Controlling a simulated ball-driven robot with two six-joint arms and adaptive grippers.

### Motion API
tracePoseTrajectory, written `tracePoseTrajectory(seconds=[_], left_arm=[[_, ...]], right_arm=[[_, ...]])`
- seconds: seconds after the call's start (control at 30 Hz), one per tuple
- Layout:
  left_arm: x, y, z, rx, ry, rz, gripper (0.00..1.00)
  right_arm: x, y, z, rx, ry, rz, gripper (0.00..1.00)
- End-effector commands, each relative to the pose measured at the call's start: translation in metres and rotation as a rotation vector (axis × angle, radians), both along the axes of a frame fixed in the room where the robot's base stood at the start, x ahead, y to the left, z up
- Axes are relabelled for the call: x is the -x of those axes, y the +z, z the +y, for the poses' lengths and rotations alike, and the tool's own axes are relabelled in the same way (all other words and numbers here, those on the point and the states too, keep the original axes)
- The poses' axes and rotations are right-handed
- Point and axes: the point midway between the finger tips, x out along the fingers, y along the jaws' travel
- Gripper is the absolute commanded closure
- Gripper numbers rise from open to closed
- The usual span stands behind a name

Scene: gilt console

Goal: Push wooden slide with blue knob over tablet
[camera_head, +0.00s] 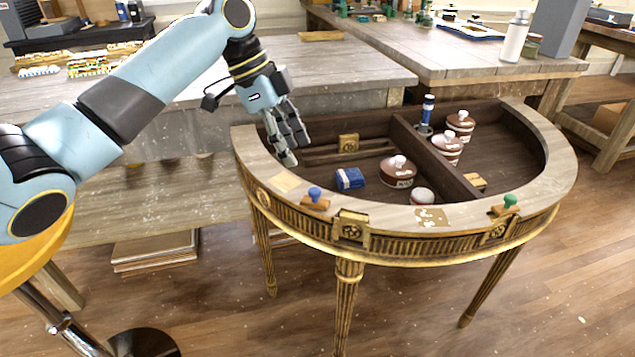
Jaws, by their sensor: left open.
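The wooden slide (311,205) with a blue knob (315,193) sits on the front rim of the half-round gilt console (380,214). To its left a plain pale tablet (285,181) lies on the rim, uncovered and apart from the slide. A second, speckled tablet (431,217) lies on the rim to the right, also uncovered. My left gripper (292,150) is open and empty, fingers pointing down, over the left end of the console, behind and left of the blue knob. It appears apart from the slide. My right gripper is out of view.
Another wooden slide with a green knob (509,200) sits on the right front rim. A dark divider (432,155) splits the console's recess. Inside are a blue box (350,179), a brown lidded jar (398,171) and several other containers. Worktables stand behind.

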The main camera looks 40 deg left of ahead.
Motion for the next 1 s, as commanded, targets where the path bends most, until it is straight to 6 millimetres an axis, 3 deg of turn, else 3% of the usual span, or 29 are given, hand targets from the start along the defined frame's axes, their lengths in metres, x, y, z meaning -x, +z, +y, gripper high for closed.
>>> tracePoseTrajectory(seconds=[0.2,0.4,0.83,1.0], left_arm=[[-0.007,-0.043,-0.017,0.005,0.002,0.005,0.53],[-0.013,-0.073,-0.027,0.003,0.002,0.004,0.53],[-0.015,-0.084,-0.031,0.0,0.001,0.002,0.53],[-0.015,-0.084,-0.031,0.0,0.001,0.002,0.73]], right_arm=[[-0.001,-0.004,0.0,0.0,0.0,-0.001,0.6],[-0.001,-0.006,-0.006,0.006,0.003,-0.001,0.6],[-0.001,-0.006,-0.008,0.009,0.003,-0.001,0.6],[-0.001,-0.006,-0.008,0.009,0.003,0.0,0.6]])
